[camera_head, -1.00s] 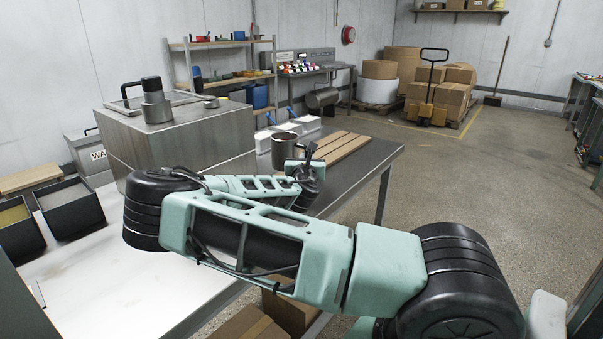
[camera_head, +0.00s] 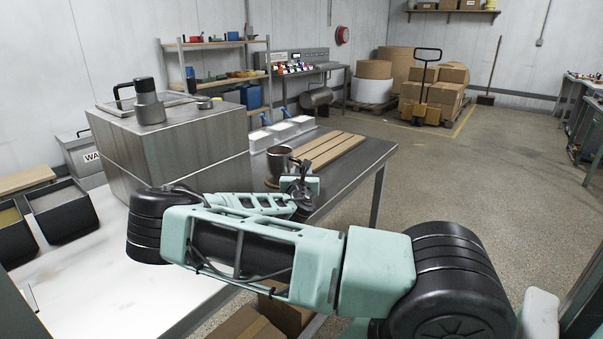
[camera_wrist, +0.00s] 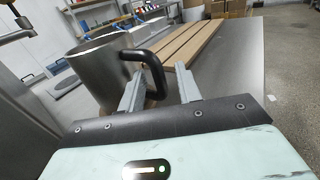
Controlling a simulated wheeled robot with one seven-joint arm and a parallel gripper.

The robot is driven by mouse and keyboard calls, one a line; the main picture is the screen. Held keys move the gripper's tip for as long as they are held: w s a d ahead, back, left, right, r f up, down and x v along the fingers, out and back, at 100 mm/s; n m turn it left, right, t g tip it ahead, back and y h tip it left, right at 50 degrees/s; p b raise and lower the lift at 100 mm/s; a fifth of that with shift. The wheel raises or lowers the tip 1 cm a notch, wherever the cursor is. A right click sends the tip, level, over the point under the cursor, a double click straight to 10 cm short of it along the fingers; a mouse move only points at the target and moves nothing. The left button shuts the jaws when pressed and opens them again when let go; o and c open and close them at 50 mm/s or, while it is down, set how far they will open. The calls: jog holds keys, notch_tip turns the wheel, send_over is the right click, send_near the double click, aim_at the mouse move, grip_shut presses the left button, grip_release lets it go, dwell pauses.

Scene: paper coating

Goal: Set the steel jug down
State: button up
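The steel jug (camera_head: 279,162) stands upright at the worktable's far part, beside the slatted wooden board. A brown edge shows at its base. In the wrist view the jug (camera_wrist: 100,72) fills the left of centre, its black handle (camera_wrist: 154,73) turned toward me. My gripper (camera_wrist: 158,75) is open, with its two grey fingers on either side of the handle and a gap on the right side. In the head view my gripper (camera_head: 300,180) is at the jug's right side, partly hidden by my arm.
The slatted wooden board (camera_head: 328,149) lies behind and right of the jug. White blocks (camera_head: 282,133) stand behind it. A large steel box (camera_head: 175,150) stands left. Bare steel tabletop (camera_head: 355,172) is free to the right. Dark bins (camera_head: 62,212) sit at the far left.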

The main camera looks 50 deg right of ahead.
jog(key=shift+r, duration=0.1)
jog(key=shift+s+a, duration=0.2)
jog(key=shift+a, duration=0.1)
jog(key=b+v, duration=0.1)
jog(key=v, duration=1)
jog(key=shift+s+a+b, duration=0.1)
jog(key=shift+s+b, duration=0.05)
jog(key=shift+b, duration=0.15)
